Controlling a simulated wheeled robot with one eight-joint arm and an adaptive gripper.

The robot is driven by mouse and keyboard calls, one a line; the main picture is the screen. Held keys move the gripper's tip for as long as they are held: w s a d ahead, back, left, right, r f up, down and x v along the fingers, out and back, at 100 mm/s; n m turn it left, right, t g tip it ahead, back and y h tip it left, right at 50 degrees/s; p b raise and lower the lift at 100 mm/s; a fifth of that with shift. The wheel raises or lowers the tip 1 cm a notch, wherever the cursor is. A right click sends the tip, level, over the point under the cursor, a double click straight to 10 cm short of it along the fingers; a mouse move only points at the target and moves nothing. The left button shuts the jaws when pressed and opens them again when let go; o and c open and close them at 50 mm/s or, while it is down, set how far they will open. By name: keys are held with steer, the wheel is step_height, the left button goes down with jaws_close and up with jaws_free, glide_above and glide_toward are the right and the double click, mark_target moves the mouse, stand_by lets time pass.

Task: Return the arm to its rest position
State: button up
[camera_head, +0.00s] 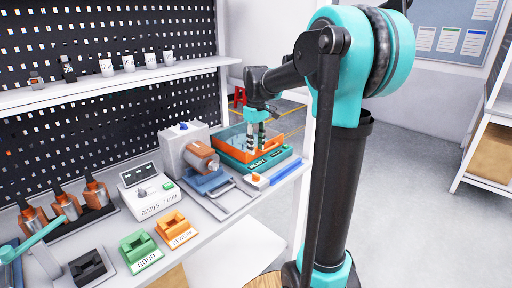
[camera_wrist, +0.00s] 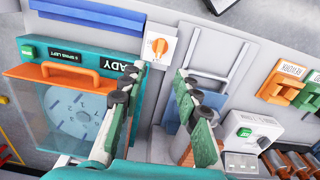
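My gripper (camera_head: 256,142) hangs fingers-down over the bench's far end, above a teal machine with an orange frame (camera_head: 292,136). In the wrist view, my gripper (camera_wrist: 155,88) has its two green-padded fingers apart with nothing between them, so it is open and empty. The teal machine (camera_wrist: 22,52) shows there on the left, with an orange handle (camera_wrist: 68,68) across a clear lid and a round disc beneath. Its front reads "READY", and a small display reads "SPINS LEFT" with a digit I cannot read surely. My arm reaches in from the right in the head view.
A grey machine (camera_head: 172,140) holding an orange cylinder (camera_head: 201,156) stands left of my gripper. A readout box (camera_head: 147,190), green GOOD cradle (camera_head: 140,250) and orange REWORK cradle (camera_head: 176,229) are nearer. A shelf with cups (camera_head: 129,63) runs behind. The floor at right is clear.

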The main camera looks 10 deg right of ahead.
steer(key=s+d+f+m+t, duration=0.2)
steer(key=s+f+m, duration=0.1)
steer(key=s+f, duration=0.6)
steer(key=s+d+f+m+t, duration=0.2)
steer(key=s+f+m, duration=0.2)
steer(key=s+f, duration=0.5)
steer(key=s, duration=0.5)
steer(key=shift+d, duration=0.15)
steer(key=shift+w, duration=0.1)
